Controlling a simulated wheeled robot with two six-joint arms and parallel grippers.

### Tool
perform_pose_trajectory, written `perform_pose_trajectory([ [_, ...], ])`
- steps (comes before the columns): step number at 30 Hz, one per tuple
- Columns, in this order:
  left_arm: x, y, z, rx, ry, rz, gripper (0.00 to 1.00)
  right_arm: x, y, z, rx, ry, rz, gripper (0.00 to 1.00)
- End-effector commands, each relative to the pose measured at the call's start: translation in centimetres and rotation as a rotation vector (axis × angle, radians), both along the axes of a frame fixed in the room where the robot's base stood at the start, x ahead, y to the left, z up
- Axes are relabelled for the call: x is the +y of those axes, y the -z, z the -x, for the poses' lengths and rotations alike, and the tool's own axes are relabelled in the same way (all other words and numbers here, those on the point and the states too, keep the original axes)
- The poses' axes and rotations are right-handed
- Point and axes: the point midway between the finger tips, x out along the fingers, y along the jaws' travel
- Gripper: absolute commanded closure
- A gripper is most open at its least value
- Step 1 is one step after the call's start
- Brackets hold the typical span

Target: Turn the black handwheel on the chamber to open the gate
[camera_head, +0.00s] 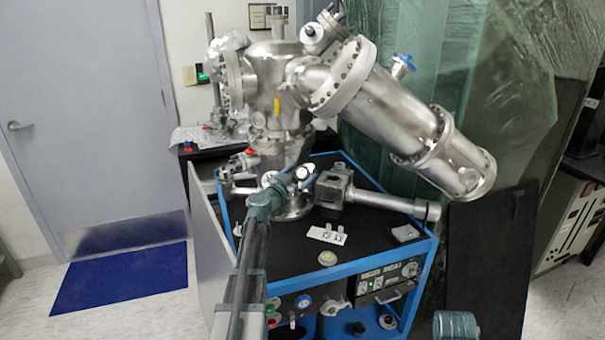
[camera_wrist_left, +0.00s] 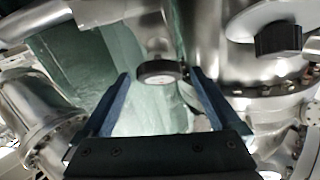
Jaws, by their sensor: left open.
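The chamber (camera_head: 280,75) is a shiny steel vessel with flanges and tubes on a blue-framed cart. In the left wrist view, a round part with a black rim and pale face (camera_wrist_left: 158,72) sits on a metal stem between my left fingertips. A black knob (camera_wrist_left: 278,40) sits on another metal fitting to the right. I cannot tell for certain which is the handwheel. My left gripper (camera_head: 288,180) is at the chamber's lower front. Its blue fingers (camera_wrist_left: 159,78) are open, apart on either side of the round part, with no clear contact.
A horizontal metal tube (camera_head: 385,202) juts right over the cart's black top (camera_head: 365,235). A large angled steel cylinder (camera_head: 385,115) hangs above. A control panel (camera_head: 388,280) is on the cart's front. Green sheeting (camera_head: 470,65) hangs behind. Open floor with a blue mat (camera_head: 120,278) lies left.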

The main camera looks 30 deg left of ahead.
Motion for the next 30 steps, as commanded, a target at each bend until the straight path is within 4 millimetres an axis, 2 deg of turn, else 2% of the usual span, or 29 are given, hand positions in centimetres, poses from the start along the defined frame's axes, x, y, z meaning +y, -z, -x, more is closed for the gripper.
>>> perform_pose_trajectory([
  [1,0.1,0.0,-0.7,0.000,0.001,0.000,0.04,0.0,0.0,0.0,0.000,0.000,0.000,0.50],
  [6,0.1,0.0,-1.6,0.000,0.001,0.000,0.04,0.0,0.0,0.0,0.000,0.000,0.000,0.50],
  [16,0.0,0.0,-1.8,0.000,0.000,0.000,0.04,0.0,0.0,0.0,0.000,0.000,0.000,0.50],
  [30,0.0,0.0,-1.8,0.000,0.000,0.000,0.88,0.0,0.0,0.0,0.000,0.000,0.000,0.50],
])
